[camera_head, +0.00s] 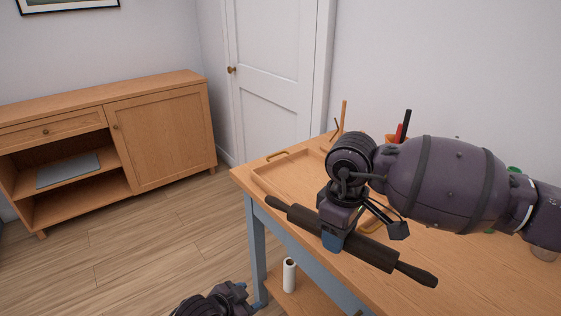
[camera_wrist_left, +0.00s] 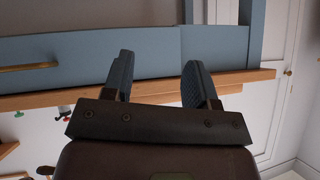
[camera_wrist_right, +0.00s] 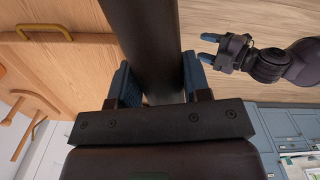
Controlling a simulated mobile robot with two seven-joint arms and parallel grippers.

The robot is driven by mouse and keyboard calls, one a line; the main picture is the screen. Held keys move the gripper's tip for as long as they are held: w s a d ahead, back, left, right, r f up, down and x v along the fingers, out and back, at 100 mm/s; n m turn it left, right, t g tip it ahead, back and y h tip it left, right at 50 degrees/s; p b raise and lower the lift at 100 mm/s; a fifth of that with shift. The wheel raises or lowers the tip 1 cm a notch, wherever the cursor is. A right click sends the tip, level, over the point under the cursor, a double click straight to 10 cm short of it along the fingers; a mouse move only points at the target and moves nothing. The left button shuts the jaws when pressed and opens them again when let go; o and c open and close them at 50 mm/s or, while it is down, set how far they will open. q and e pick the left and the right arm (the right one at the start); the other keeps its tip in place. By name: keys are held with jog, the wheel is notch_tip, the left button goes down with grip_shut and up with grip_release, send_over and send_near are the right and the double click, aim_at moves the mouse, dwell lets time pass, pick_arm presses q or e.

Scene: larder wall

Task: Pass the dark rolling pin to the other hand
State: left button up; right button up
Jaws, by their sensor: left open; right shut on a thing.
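The dark rolling pin (camera_head: 380,254) is held in my right gripper (camera_head: 334,236), slanting down to the right in the head view, in front of the table's front edge. In the right wrist view the pin (camera_wrist_right: 147,38) runs between the two blue fingers of my right gripper (camera_wrist_right: 158,85). Its left handle and right handle both stick out free. My left gripper (camera_head: 253,297) is low at the bottom of the head view, apart from the pin. In the left wrist view it (camera_wrist_left: 160,80) is open and empty, facing the blue table front.
The wooden table (camera_head: 480,277) has a shallow tray (camera_head: 262,178) at its left end and red and black handled utensils behind my right arm. A white roll (camera_head: 289,276) stands on the lower shelf. A sideboard (camera_head: 160,140) is far left; the floor between is clear.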

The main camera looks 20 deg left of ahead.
pick_arm(q)
jog(key=w+a+r+m+g+y, duration=0.1)
jog(key=w+r+m, duration=0.2)
jog(key=w+r, duration=0.45)
jog(key=w+a+r+m+g, duration=0.2)
jog(key=w+r+m, duration=0.1)
jog(key=w+r, duration=0.4)
notch_tip(320, 180, up, 22)
jog(key=m+g+y, duration=0.1)
jog(key=m+g, duration=0.4)
jog(key=m, duration=0.4)
send_over(287, 204)
jog(key=s, duration=0.2)
jog(key=f, duration=0.4)
jog(key=w+f, duration=0.1)
jog(key=f, duration=0.3)
jog(key=w+f, duration=0.1)
jog(key=f, duration=0.2)
jog(key=shift+w+f, duration=0.15)
jog(key=shift+f, duration=0.25)
